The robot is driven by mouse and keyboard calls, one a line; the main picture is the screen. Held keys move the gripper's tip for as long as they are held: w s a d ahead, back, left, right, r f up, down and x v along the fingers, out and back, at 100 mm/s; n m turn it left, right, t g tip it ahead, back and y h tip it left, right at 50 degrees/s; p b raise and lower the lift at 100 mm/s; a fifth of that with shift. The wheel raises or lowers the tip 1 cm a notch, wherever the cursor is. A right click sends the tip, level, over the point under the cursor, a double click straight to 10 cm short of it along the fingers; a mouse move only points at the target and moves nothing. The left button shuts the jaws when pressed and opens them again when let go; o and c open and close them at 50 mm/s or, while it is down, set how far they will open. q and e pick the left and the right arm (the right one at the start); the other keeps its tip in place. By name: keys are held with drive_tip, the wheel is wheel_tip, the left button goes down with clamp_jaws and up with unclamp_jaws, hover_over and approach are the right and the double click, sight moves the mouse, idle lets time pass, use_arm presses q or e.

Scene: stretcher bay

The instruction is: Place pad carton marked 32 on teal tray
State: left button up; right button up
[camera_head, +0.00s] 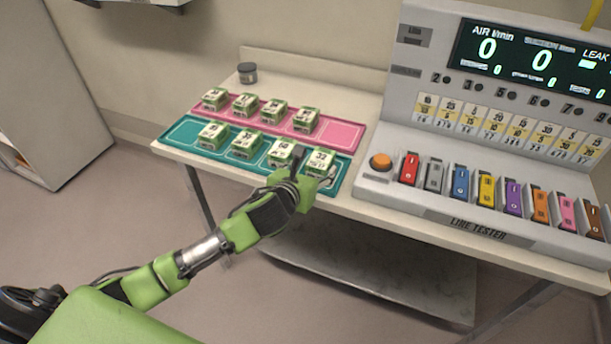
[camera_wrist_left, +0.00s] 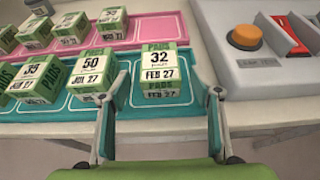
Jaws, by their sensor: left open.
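The pad carton marked 32 (camera_head: 319,162) is green and white and stands at the right end of the teal tray (camera_head: 182,135). In the left wrist view the carton (camera_wrist_left: 160,66) shows 32 and FEB 27 and stands upright on the teal tray (camera_wrist_left: 196,100). My left gripper (camera_head: 308,178) is open at the near side of the carton. In the left wrist view its fingers (camera_wrist_left: 161,105) are spread to either side, just short of the carton, with nothing between the tips. The right gripper is not in view.
Other cartons stand left on the teal tray, the nearest marked 50 (camera_wrist_left: 91,68). A pink tray (camera_head: 342,131) with several cartons lies behind, its right end bare. The line tester (camera_head: 480,190) stands right. A dark jar (camera_head: 247,73) stands at the back.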

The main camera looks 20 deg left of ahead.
use_arm(q)
drive_tip(key=v, duration=0.6)
drive_tip(key=shift+s, duration=0.15)
drive_tip(key=shift+r, duration=0.1)
